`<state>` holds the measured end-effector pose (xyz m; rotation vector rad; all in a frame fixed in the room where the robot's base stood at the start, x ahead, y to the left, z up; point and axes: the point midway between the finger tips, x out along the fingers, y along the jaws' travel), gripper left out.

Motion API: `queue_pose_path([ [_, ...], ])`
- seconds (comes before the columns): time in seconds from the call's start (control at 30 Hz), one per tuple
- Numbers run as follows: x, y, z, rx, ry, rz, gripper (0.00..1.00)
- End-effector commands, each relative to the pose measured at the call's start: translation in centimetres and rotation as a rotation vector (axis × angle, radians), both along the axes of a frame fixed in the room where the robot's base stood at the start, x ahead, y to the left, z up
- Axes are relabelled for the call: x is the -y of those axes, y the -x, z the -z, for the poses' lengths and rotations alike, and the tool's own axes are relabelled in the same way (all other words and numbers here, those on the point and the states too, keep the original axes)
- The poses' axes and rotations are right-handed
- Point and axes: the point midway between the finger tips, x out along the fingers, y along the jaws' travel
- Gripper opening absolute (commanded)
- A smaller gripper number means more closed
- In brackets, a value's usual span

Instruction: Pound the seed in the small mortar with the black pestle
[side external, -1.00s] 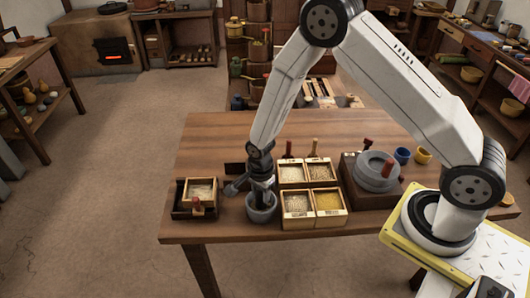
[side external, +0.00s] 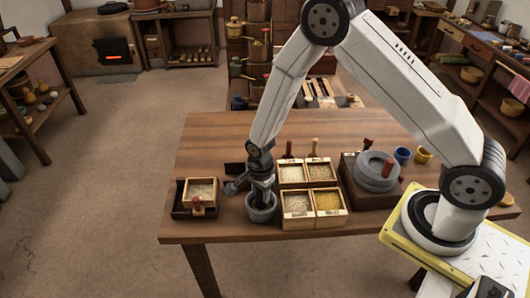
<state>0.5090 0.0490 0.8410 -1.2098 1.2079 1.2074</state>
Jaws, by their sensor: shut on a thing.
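The small grey mortar (side external: 261,214) stands near the front edge of the wooden table, left of the seed boxes. My gripper (side external: 262,194) points straight down right over the mortar. It is shut on the black pestle, which is mostly hidden by the fingers and the mortar's rim. The pestle's lower end seems to be inside the mortar. The seed in the mortar cannot be seen from here.
Several wooden boxes of grain (side external: 297,204) stand close at the mortar's right. A dark tray (side external: 181,213) with a small box (side external: 201,192) is at its left. A round grey quern (side external: 376,172) sits further right, with blue (side external: 402,155) and yellow (side external: 423,155) cups behind. The table's back left is clear.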

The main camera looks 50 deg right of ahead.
Motion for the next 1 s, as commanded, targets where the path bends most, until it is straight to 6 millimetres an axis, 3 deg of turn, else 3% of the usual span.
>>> queue_pose_path([
  [0.43,0.0,0.0,-3.6,0.002,0.000,0.000,0.00],
  [1.0,0.0,0.0,-3.4,0.000,0.000,0.000,0.00],
])
